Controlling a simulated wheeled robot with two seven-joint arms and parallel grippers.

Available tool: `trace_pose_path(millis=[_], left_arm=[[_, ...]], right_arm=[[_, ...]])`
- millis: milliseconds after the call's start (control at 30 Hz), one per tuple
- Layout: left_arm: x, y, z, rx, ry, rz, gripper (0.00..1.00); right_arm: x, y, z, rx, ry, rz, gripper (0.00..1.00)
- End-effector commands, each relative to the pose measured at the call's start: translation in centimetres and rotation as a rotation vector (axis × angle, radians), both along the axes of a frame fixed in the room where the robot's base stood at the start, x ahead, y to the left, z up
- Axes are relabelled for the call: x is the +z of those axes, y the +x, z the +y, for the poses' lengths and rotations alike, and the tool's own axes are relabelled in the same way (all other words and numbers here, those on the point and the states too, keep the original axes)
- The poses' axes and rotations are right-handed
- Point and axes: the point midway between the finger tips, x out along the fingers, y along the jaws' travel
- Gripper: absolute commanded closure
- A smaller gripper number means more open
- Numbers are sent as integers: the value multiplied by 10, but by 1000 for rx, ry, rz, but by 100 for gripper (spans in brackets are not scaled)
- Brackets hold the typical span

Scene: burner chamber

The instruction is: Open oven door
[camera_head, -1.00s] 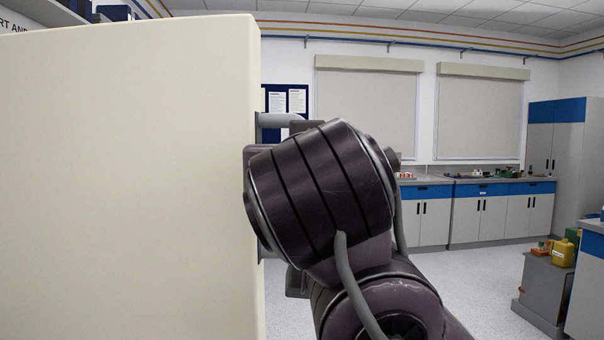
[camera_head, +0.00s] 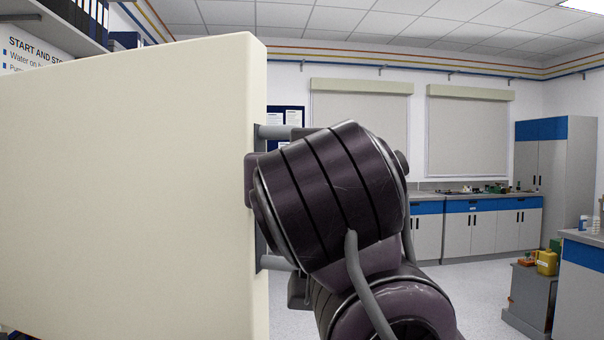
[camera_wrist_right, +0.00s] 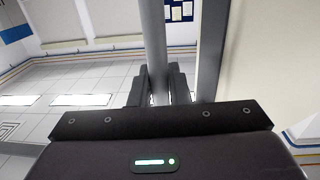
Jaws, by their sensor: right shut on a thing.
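The oven door (camera_head: 130,190) is a large cream panel filling the left half of the head view. A grey bar handle (camera_head: 274,131) stands off its right edge, and its lower mount shows below my wrist. My right arm reaches up from the bottom to this edge; its wrist hides most of the handle and the fingers. In the right wrist view the handle bar (camera_wrist_right: 154,45) runs between the two dark fingers of my right gripper (camera_wrist_right: 158,84), which is shut on it. The door's pale face (camera_wrist_right: 265,60) lies to the right there. My left gripper is not in view.
A grey pedestal (camera_head: 530,298) with a yellow container (camera_head: 546,262) stands on the floor at right, near a blue-and-grey counter (camera_head: 580,285). Cabinets (camera_head: 470,232) line the far wall. The floor between is clear.

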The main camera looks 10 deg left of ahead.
Motion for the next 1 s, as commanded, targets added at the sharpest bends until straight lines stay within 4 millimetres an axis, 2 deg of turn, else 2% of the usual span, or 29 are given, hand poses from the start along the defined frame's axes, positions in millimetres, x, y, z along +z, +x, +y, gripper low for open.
trace_pose_path(millis=[67,100,200,567,733,833,1000], left_arm=[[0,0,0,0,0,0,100],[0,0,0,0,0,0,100],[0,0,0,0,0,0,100],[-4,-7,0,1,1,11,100],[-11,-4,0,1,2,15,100],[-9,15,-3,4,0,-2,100],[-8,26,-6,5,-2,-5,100]], right_arm=[[1,0,0,1,3,-2,100],[1,0,0,1,3,-2,79],[1,0,0,0,2,-2,66],[-1,-6,-2,0,0,-1,65],[-2,-32,-9,2,2,-4,65],[-2,-48,-15,2,2,-4,65],[-1,-68,-21,1,1,-2,65]])
